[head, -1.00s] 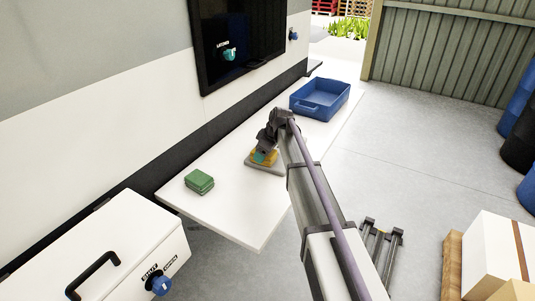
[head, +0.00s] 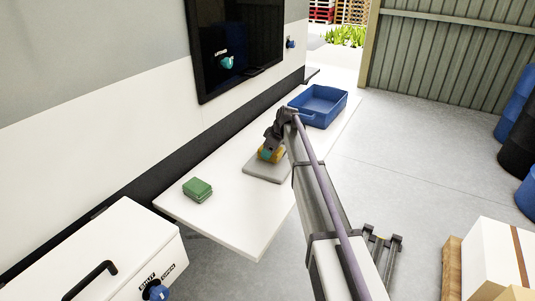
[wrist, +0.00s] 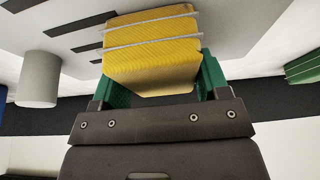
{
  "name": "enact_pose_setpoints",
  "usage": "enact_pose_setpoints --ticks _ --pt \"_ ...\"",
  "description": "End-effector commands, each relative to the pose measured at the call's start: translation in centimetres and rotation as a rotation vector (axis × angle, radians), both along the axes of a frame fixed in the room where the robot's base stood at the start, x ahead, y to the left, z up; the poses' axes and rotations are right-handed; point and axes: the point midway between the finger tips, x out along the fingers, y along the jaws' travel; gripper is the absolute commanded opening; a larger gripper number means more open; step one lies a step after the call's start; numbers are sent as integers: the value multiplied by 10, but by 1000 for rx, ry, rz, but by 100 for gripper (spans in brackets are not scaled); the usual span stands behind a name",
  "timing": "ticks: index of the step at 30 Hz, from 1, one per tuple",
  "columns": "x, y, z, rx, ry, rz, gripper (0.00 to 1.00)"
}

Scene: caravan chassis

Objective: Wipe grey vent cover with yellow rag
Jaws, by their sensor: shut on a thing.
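The grey vent cover (head: 258,172) lies flat on the white table. In the wrist view its pale surface with dark slots (wrist: 90,40) shows behind the rag. My gripper (head: 270,151) points down over the cover's far part. Its green fingers (wrist: 154,82) are shut on the thick yellow rag (wrist: 155,50), which has two pale stripes. The rag also shows small in the head view (head: 277,155), at or just above the cover; contact is hard to tell. My arm hides the cover's right side.
A green folded stack (head: 197,189) lies at the table's near left. A blue open bin (head: 318,117) stands at the far end. A white box with a black handle (head: 115,240) is at lower left. A dark-framed panel (head: 232,45) is on the wall. The table between stack and cover is clear.

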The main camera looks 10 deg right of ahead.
Motion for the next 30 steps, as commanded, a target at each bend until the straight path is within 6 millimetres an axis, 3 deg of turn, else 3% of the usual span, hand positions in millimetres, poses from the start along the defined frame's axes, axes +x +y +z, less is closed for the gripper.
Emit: enact_pose_setpoints --ticks 10,21,28,30 --pt "1 -2 1 -1 0 0 50" --pt "-29 21 -2 0 1 0 50" --pt "-33 24 -2 -1 2 2 50" --pt "-38 28 -2 -1 2 2 46"
